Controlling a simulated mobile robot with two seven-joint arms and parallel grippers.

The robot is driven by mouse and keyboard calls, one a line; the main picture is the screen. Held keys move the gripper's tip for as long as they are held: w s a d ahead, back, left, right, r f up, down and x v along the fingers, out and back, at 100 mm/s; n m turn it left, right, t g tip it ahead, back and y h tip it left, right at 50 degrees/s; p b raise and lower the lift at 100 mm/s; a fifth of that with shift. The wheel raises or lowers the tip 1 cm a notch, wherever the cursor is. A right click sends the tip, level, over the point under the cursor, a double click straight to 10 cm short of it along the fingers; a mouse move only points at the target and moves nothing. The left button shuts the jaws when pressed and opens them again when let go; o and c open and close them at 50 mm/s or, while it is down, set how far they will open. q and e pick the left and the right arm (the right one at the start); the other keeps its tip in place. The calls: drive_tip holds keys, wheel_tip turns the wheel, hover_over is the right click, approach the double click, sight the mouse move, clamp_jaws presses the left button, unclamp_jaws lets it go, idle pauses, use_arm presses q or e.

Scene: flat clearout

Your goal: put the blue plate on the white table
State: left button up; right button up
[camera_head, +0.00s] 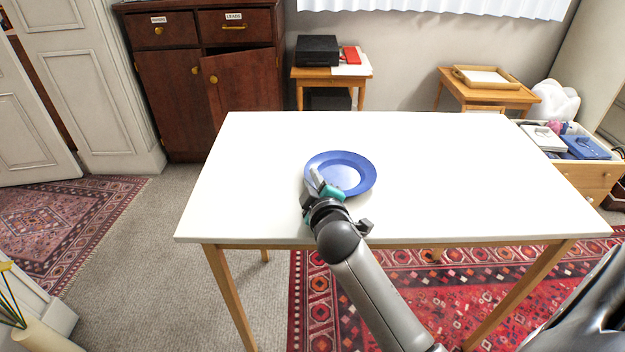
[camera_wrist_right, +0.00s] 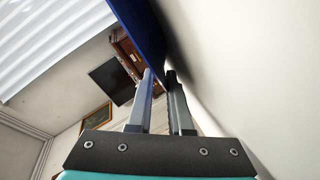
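The blue plate (camera_head: 322,163) is a round dish with a paler middle, lying level at or just above the top of the white table (camera_head: 460,165), left of its middle. I cannot tell whether its whole base touches. My right gripper (camera_head: 318,185) is at the plate's near-left rim. In the right wrist view the two fingers (camera_wrist_right: 160,85) are close together with the edge of the blue plate (camera_wrist_right: 143,28) between their tips, so the gripper looks shut on the rim. My left gripper is not in view.
The rest of the tabletop is bare. Behind it stand a dark wood cabinet (camera_head: 171,90), a small table (camera_head: 355,73) with a black box (camera_head: 317,50) and red item, and another with a wooden tray (camera_head: 486,77). A filled drawer unit (camera_head: 590,175) is at right.

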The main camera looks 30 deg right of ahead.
drive_tip(key=shift+r, duration=0.1)
drive_tip(key=shift+s+a, duration=0.1)
drive_tip(key=shift+s, duration=0.1)
drive_tip(key=p+v, duration=0.3)
drive_tip(key=v, duration=0.7)
drive_tip(key=shift+s+r, duration=0.1)
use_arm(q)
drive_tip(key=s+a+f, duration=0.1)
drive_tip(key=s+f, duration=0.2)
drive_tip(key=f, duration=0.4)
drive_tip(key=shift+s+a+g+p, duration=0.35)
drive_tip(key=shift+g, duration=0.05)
use_arm(e)
drive_tip(key=shift+s+a+r, duration=0.15)
drive_tip(key=shift+s+a, duration=0.1)
drive_tip(key=shift+s, duration=0.4)
